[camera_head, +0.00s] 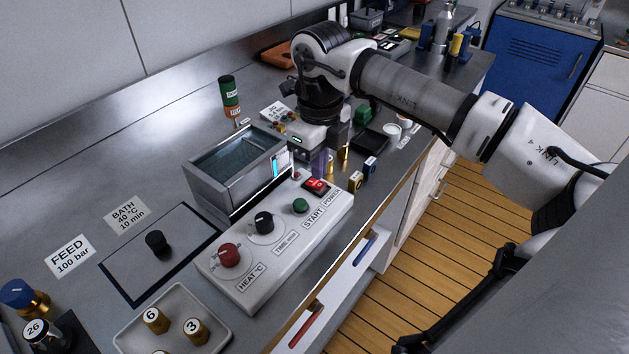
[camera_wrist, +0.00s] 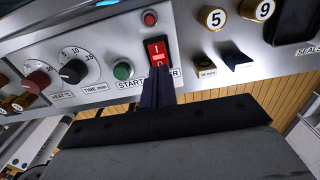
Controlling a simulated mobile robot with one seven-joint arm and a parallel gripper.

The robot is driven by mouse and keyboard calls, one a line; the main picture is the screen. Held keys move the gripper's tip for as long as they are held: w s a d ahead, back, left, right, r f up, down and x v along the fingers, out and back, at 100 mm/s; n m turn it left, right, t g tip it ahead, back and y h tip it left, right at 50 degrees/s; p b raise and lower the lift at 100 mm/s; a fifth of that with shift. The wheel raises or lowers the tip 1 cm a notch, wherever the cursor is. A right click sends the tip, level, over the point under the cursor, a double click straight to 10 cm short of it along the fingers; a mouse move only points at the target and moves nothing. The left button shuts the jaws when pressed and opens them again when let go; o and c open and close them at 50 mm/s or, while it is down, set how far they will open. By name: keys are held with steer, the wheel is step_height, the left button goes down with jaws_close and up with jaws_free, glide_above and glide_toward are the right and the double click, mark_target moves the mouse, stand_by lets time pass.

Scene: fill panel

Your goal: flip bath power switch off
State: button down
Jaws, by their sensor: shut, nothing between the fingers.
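The bath's power switch (camera_head: 316,186) is a red rocker in a dark frame at the far right end of the white control panel (camera_head: 230,283). In the wrist view the rocker (camera_wrist: 157,51) shows a "I" mark at its upper end and a "0" mark at its lower end. My gripper (camera_wrist: 158,84) is shut and empty, its dark fingertips at the lower end of the rocker, partly covering the POWER label. I cannot tell whether they touch it. In the head view my gripper (camera_head: 320,166) points down just above the switch. The water bath (camera_head: 238,165) stands behind the panel.
Beside the switch are the green START button (camera_head: 300,205), the black time knob (camera_head: 263,222) and the red heat knob (camera_head: 229,255). A small red indicator (camera_wrist: 149,19) sits above the rocker. Numbered brass-coloured pieces (camera_head: 356,180) stand close to the right.

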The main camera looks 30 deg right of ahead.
mark_target(319, 184)
steer(key=shift+f+b, duration=1.15)
steer(key=shift+f, duration=0.1)
stand_by(0.4)
steer(key=shift+r, duration=0.1)
steer(key=shift+r+p, duration=2.05)
steer(key=shift+r, duration=1.4)
